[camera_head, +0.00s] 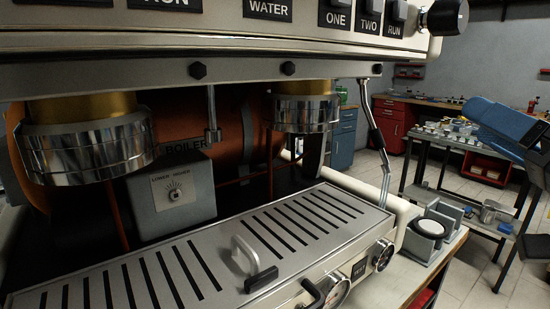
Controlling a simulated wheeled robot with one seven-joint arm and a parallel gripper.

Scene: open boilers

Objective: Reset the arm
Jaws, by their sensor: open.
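My gripper does not show in the head view. The machine close in front of me is an espresso machine with an orange-brown boiler (228,138) inside its open body. Two chrome group heads with brass tops hang under the upper panel, one at the left (85,150) and one at the middle (305,113).
A thin metal wand (378,135) hangs at the machine's right side. A grey holder with a round white-topped piece (431,228) sits on the counter at right. A blue and black object (505,125) partly covers a cluttered workbench (450,150). Tiled floor shows between.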

